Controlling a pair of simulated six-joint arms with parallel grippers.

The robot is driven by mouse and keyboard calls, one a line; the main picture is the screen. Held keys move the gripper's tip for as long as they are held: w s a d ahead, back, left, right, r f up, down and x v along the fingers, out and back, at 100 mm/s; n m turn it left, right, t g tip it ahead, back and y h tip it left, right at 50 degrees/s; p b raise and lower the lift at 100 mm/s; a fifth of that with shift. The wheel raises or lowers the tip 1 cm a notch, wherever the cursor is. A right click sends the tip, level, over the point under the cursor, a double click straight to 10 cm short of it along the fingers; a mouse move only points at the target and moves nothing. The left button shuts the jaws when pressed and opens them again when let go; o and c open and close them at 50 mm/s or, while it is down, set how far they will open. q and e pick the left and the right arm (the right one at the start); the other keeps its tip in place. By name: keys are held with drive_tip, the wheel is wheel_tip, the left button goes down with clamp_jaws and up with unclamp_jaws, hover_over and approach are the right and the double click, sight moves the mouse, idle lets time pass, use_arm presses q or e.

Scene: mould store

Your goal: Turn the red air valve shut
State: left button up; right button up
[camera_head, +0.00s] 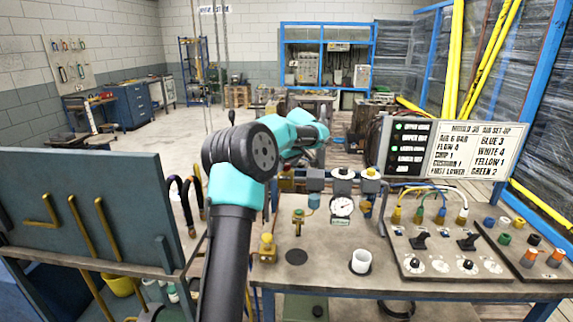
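I cannot make out a clearly red valve handle; my arm covers part of the bench's back edge where the air fittings stand. A brass-coloured fitting (298,222) and a yellow fitting (267,248) stand on the bench to the right of my arm. A round pressure gauge (341,207) stands beside them, with regulators (343,178) behind it. My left arm rises from the bottom and reaches away over the back of the bench. Its gripper (317,155) is small and dark at the far end, and its fingers cannot be told apart. My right gripper is not in view.
The grey bench (320,262) carries a white cup (361,261) and a control panel (448,255) with switches and hoses. A lettered sign (478,148) stands at the back right. A dark board with yellow hooks (95,205) stands at the left.

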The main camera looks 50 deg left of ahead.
use_arm(q)
drive_tip(key=c, duration=0.9)
drive_tip(key=shift+o, duration=0.2)
drive_tip(key=shift+m, duration=0.4)
drive_tip(key=m+t, duration=0.2)
drive_tip(key=m, duration=0.2)
drive_tip(key=shift+s, duration=0.1)
drive_tip(key=m+t+h, duration=0.1)
drive_tip(key=m, duration=0.3)
drive_tip(key=shift+a+m, duration=0.1)
drive_tip(key=shift+m, duration=0.2)
drive_tip(key=m+t+h, duration=0.1)
drive_tip(key=m+h, duration=0.1)
drive_tip(key=m, duration=0.2)
drive_tip(key=shift+a+m+h, duration=0.1)
drive_tip(key=shift+m+h, duration=0.7)
drive_tip(key=shift+m, duration=1.5)
